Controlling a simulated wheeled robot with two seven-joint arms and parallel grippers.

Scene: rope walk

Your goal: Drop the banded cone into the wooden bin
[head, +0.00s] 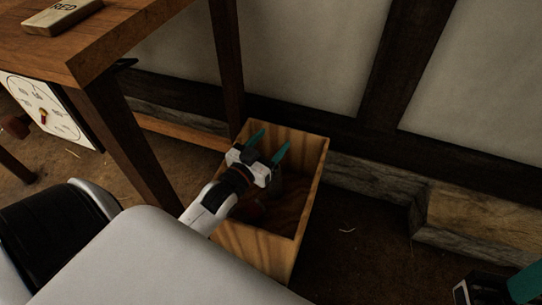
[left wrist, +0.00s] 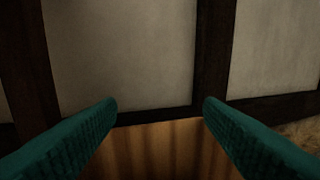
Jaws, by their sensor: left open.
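The wooden bin (head: 312,190) stands on the floor against the wall, open at the top. My left gripper (head: 268,145) is over the bin, its two teal fingers apart and pointing to the bin's far side. In the left wrist view nothing is between the fingers (left wrist: 160,108), and the bin's wooden wall (left wrist: 160,150) shows below them. A dim reddish shape shows low inside the bin beside my arm; I cannot tell whether it is the banded cone. The cone is not clearly seen elsewhere. My right gripper (head: 492,288) is partly in view at the bottom right corner, cut off.
A wooden table (head: 135,35) stands at the left, its legs close to the bin. A block marked RED (head: 62,14) lies on it, and a white dial board (head: 45,112) is below its edge. A timber beam (head: 375,180) runs along the wall. Floor right of the bin is mostly clear.

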